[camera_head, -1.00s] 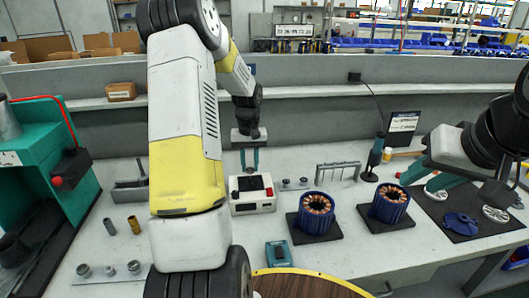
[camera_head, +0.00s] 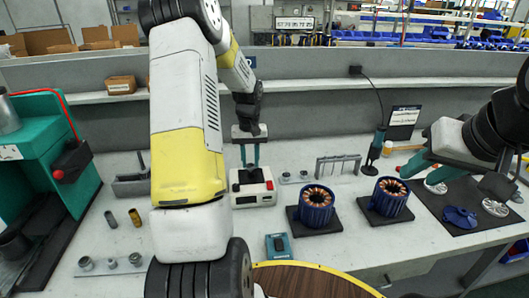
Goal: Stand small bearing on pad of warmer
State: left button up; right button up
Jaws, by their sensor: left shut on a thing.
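The warmer (camera_head: 253,199) is a white box with a dark pad on top and red marks on its front, standing mid-table. My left gripper (camera_head: 250,164) points straight down over the warmer's pad. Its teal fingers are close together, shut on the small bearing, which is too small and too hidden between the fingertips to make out. I cannot tell whether the bearing touches the pad. My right gripper (camera_head: 418,177) is open and empty at the right, over the dark mat (camera_head: 461,210).
Two blue stators with copper windings (camera_head: 317,205) (camera_head: 389,196) stand on black pads right of the warmer. A teal press (camera_head: 40,150) is at left. A teal device (camera_head: 278,246) lies in front.

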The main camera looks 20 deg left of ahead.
pick_arm(q)
jog(key=shift+f, duration=0.8)
dwell(1.1)
jog(key=o, duration=1.1)
jog(key=shift+c, duration=0.2)
jog(key=shift+o, duration=1.2)
jog(key=shift+r, duration=3)
